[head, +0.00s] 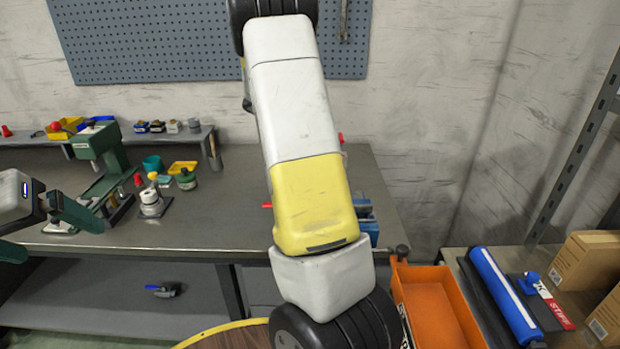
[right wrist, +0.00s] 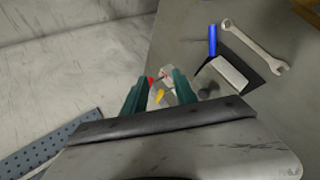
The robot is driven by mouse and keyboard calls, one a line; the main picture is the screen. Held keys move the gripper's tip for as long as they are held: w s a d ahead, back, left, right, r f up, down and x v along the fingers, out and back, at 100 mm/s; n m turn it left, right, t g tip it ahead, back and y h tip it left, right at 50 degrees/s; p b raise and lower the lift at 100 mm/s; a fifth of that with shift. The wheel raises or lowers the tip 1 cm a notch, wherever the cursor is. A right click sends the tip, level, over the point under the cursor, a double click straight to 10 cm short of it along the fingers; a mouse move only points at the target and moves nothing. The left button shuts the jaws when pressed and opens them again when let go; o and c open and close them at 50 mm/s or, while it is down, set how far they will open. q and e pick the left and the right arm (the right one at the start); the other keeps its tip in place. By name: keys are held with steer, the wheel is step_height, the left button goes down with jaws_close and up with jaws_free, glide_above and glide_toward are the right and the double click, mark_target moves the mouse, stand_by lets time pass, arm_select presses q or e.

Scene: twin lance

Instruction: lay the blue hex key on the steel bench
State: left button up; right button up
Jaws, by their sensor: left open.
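A blue-handled tool with a thin black bent end, which looks like the blue hex key (right wrist: 212,40), lies on a grey surface in the right wrist view. I cannot pick it out in the head view, where my raised arm covers the middle. The steel bench (head: 237,230) runs along the wall in the head view. My left gripper (head: 42,235) is open and empty at the left, over the bench's front edge. My right gripper (right wrist: 160,92) shows its green fingers apart in the right wrist view; small red and yellow things appear beyond them.
A wrench (right wrist: 255,48) and a pale block (right wrist: 230,73) lie beside the blue tool. An orange bin (head: 437,305) and a blue roll (head: 503,295) are at the right.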

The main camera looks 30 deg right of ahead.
steer(key=s+a+r+t+y, duration=0.1)
steer(key=s+a+r+y, duration=0.2)
steer(key=s+a, duration=0.6)
steer(key=s+a+r+m+t+y, duration=0.1)
steer(key=s+a+r+y, duration=0.2)
steer(key=s+a, duration=0.7)
steer(key=s+a+r+t+y, duration=0.2)
steer(key=s+a+y, duration=0.4)
steer(key=s+a, duration=0.4)
steer(key=shift+a+r+m, duration=0.4)
steer(key=shift+a+r, duration=0.2)
steer(key=shift+r, duration=0.3)
